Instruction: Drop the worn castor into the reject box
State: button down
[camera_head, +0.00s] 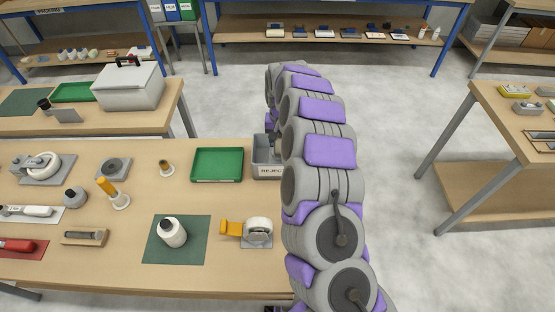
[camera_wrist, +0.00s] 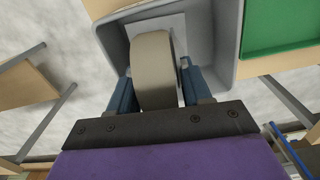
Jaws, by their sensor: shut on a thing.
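The worn castor shows in the wrist view as a grey-beige wheel (camera_wrist: 153,72) with a pale plate (camera_wrist: 180,32) beyond it. My gripper (camera_wrist: 158,88) has its blue fingers on both sides of the wheel and is shut on it. The castor is over the opening of the grey reject box (camera_wrist: 228,45); I cannot tell how far above the floor of the box it is. In the head view the reject box (camera_head: 262,157), with a partly covered label, stands at the bench's right end. My arm hides its right part, the gripper and the castor there.
A green tray (camera_head: 217,165) stands just left of the box. Open floor lies right, before another table (camera_head: 510,120).

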jog(key=shift+a, duration=0.45)
jog(key=c, duration=1)
grip_release()
jog(key=shift+a, duration=0.15)
jog(key=o, duration=0.6)
jog(key=shift+d, duration=0.5)
jog(key=shift+a+r, duration=0.2)
jog(key=shift+r, duration=0.15)
jog(key=r+p, duration=0.1)
jog(key=r, duration=0.7)
jog(key=r+p, duration=0.2)
jog(key=r, duration=0.6)
jog(key=shift+d+r, duration=0.2)
jog(key=shift+r, duration=0.1)
jog(key=shift+d, duration=0.1)
